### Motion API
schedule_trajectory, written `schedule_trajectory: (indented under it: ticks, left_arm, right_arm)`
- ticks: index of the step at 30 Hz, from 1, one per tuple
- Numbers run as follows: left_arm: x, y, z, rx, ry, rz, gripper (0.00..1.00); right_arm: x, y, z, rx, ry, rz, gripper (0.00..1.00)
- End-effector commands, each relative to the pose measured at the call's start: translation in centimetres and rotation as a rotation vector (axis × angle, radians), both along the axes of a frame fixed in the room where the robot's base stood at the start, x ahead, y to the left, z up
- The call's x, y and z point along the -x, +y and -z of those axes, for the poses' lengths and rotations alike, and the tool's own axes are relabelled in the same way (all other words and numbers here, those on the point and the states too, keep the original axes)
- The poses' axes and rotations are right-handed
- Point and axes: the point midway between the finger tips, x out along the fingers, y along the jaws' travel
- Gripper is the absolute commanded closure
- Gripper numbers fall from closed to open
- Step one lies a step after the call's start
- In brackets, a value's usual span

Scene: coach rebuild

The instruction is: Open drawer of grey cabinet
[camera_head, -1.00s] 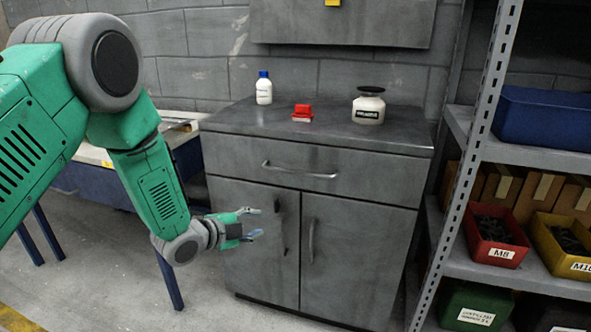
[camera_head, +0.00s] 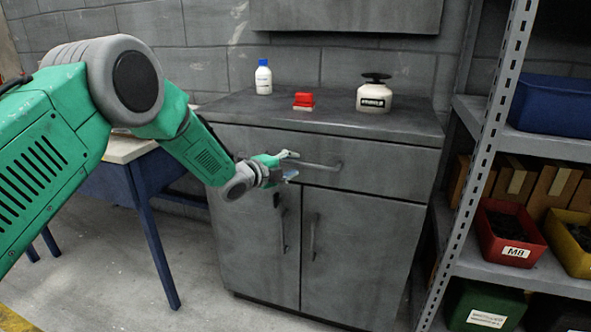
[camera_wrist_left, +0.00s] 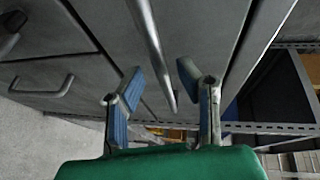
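The grey cabinet (camera_head: 258,245) stands against the wall, with one wide drawer (camera_head: 385,176) above two doors. The drawer is shut. Its horizontal bar handle (camera_head: 328,166) is partly hidden behind my left gripper (camera_head: 292,165), which is at the handle's left part in the head view. In the left wrist view the drawer handle (camera_wrist_left: 152,45) runs between the two blue-padded fingers of my left gripper (camera_wrist_left: 160,92). The fingers are spread apart and not closed on the bar. I cannot tell how deep the bar sits between them. My right gripper is not in view.
A metal shelf (camera_head: 490,150) with bins is close on the right. A blue-legged bench (camera_head: 150,215) stands left.

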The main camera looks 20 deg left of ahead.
Motion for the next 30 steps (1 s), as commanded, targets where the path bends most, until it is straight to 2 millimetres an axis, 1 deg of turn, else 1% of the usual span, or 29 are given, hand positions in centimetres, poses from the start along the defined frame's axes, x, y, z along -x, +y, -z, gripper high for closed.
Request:
schedule_trajectory:
  ticks: [1,5,14,15,17,18,26,30]
  left_arm:
    - [-0.49,-0.22,0.19,0.000,-0.002,0.000,0.69]
    - [-1.20,-0.56,0.27,0.000,-0.001,0.000,0.69]
    - [-1.39,-0.68,0.26,0.000,0.001,0.000,0.69]
    - [-1.39,-0.68,0.26,0.000,0.001,0.000,0.76]
    - [-1.39,-0.66,0.26,0.000,0.001,0.000,0.97]
    - [-1.39,-0.66,0.26,0.000,0.000,0.000,1.00]
    - [-1.26,-0.65,0.36,-0.001,0.003,0.000,1.00]
    - [-0.75,-0.64,0.35,-0.003,0.004,0.000,1.00]
  right_arm:
    - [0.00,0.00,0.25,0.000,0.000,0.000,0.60]
    - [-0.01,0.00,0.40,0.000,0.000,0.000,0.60]
    - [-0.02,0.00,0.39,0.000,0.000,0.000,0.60]
    - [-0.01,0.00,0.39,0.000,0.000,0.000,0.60]
    - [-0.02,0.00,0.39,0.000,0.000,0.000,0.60]
    - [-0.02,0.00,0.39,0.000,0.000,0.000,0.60]
    - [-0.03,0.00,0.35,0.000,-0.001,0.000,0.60]
    - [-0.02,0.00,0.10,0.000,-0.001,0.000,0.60]
